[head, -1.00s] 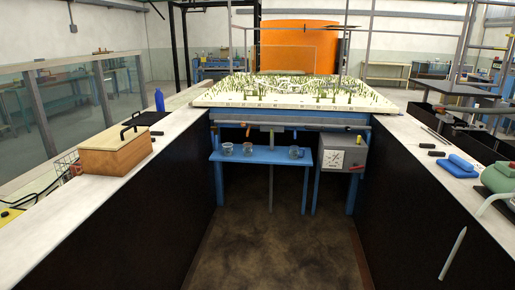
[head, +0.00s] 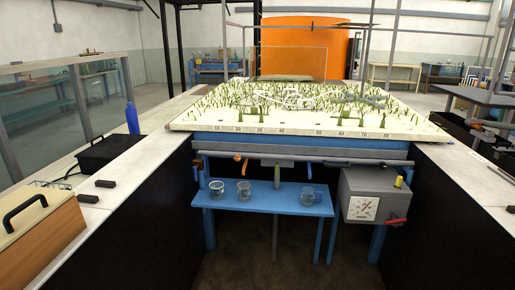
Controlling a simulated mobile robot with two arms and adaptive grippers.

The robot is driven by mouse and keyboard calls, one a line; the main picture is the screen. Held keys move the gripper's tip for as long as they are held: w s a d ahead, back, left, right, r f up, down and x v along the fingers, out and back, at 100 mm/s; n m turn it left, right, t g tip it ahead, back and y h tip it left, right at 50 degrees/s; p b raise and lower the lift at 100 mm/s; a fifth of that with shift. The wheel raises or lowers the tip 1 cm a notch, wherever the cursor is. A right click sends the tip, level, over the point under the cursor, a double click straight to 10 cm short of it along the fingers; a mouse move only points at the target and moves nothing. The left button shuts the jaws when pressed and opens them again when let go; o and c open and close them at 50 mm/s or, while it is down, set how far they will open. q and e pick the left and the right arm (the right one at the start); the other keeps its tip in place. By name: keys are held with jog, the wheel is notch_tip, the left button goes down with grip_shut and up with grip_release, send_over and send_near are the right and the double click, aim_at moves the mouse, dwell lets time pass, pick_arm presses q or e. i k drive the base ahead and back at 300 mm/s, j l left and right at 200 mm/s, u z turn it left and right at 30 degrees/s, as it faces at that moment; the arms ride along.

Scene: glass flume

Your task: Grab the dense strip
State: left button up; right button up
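A wide pale board (head: 300,131) lies on the blue-framed bench ahead, with numbers along its front edge. Many small green stalks (head: 345,116) stand across it, with grey winding shapes among them. The stalks look thicker in some places, but I cannot tell which group is the dense strip. Neither of my grippers is in view.
A blue shelf (head: 265,208) under the board holds three clear cups. A grey box (head: 352,188) with a dial hangs right of it. White counters flank the aisle; the left one carries a wooden box (head: 55,232), black case (head: 107,152) and blue bottle (head: 132,118).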

aim_at(253, 111)
jog(key=i+u, duration=0.1)
jog(key=i, duration=0.45)
jog(key=i+l+u, duration=0.15)
jog(key=i, duration=0.45)
jog(key=i+l+u, duration=0.1)
jog(key=i, duration=0.45)
